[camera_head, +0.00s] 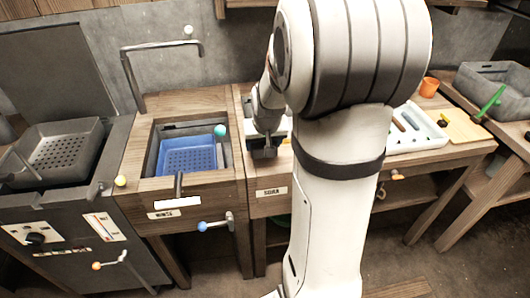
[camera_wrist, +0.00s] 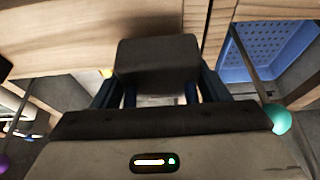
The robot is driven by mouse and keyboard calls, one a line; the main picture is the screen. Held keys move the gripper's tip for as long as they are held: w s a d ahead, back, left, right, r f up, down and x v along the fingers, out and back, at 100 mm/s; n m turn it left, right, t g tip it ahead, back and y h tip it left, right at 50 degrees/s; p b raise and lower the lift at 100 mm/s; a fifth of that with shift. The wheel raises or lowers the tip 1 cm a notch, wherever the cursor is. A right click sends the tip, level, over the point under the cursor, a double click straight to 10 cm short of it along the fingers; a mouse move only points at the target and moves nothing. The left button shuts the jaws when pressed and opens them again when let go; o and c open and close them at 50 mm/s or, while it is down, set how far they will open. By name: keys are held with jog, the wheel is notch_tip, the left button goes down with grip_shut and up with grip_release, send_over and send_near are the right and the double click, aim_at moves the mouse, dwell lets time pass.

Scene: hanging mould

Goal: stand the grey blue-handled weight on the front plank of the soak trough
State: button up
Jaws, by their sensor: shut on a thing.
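The grey weight (camera_wrist: 158,60) shows as a dark grey block between the fingers of my gripper (camera_wrist: 160,92) in the wrist view. My gripper is shut on it. Blue parts show on both sides below the block; I cannot tell clearly which belong to the handle. In the head view the dark weight (camera_head: 264,153) hangs under my wrist at the soak trough's front plank (camera_head: 268,176), above the soak label. I cannot tell whether it touches the plank. My arm hides much of the trough.
The rinse basin with a blue perforated tray (camera_head: 188,156) is left of the soak trough; a teal ball knob (camera_head: 220,131) stands at its right edge. A grey perforated basin (camera_head: 60,150) is further left. A white tray (camera_head: 415,130) and an orange cup (camera_head: 429,87) are on the right.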

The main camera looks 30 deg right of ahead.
jog(key=shift+f, duration=1.85)
jog(key=shift+f+b, duration=0.15)
jog(key=shift+b, duration=0.15)
jog(key=o, duration=1.3)
jog(key=shift+o, duration=0.2)
